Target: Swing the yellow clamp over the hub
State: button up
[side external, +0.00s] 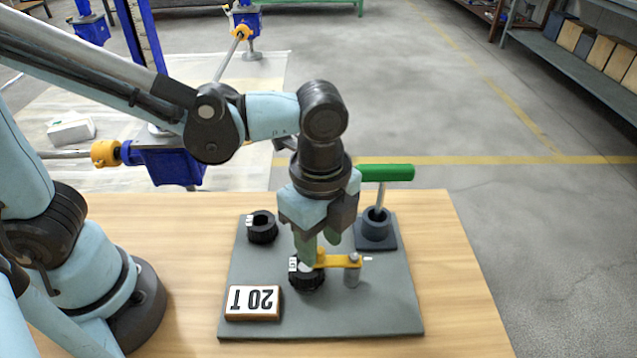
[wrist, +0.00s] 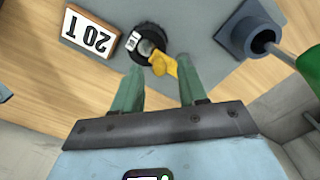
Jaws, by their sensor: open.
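The yellow clamp (side external: 338,261) is a flat bar on a grey post (side external: 352,275) on the grey board. Its left end reaches the black hub (side external: 306,281). In the wrist view the clamp (wrist: 163,66) overlaps the lower right edge of the hub (wrist: 143,56), and part of the hub's round centre still shows. My gripper (side external: 309,252) points down just above the hub and the clamp's left end, partly hiding both. In the wrist view its green fingers (wrist: 160,82) are apart, with the clamp showing beyond the gap. I cannot tell whether a finger touches the clamp.
A second black hub (side external: 262,228) stands at the board's back left. A "20 T" block (side external: 253,302) lies at the front left. A green-handled lever (side external: 385,173) rises from a grey socket (side external: 376,229) at the back right. The board's (side external: 390,305) front right is clear.

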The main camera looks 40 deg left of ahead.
aim_at(319, 249)
notch_tip(319, 249, up, 11)
dwell(0.5)
jog(key=shift+f, duration=0.15)
jog(key=w+a+f+n+t, duration=0.1)
jog(key=a+f+n+t, duration=0.2)
jog(key=a+n, duration=0.6)
jog(key=w+a+f+n+t, duration=0.1)
jog(key=a+f+n+t, duration=0.2)
jog(key=a+n, duration=0.6)
jog(key=shift+w+a+t, duration=0.35)
jog(key=shift+a+t, duration=0.25)
